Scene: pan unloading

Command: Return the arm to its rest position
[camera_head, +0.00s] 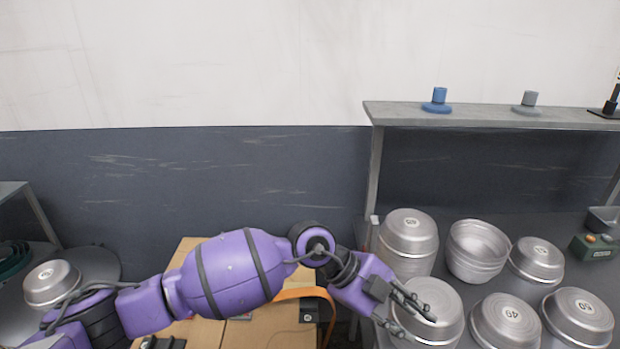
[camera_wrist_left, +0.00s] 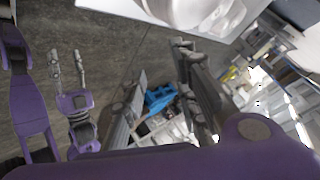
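My left arm reaches across from the left in the head view. Its gripper (camera_head: 412,305) is over the near-left part of the pan shelf, beside and partly in front of a silver pan stack (camera_head: 438,300). In the left wrist view the fingers of this gripper (camera_wrist_left: 160,75) are apart with nothing held between them. Another purple gripper of mine, the right one (camera_wrist_left: 67,70), shows at the left of the wrist view. Its two thin fingers stand apart and look empty. It is not in the head view.
More silver pan stacks (camera_head: 407,235) crowd the right shelf. An upper ledge (camera_head: 470,118) holds a blue knob-like piece (camera_head: 438,100) and a grey one (camera_head: 527,103). A single pan (camera_head: 51,284) sits at the far left. A cardboard box (camera_head: 205,330) lies under my arm.

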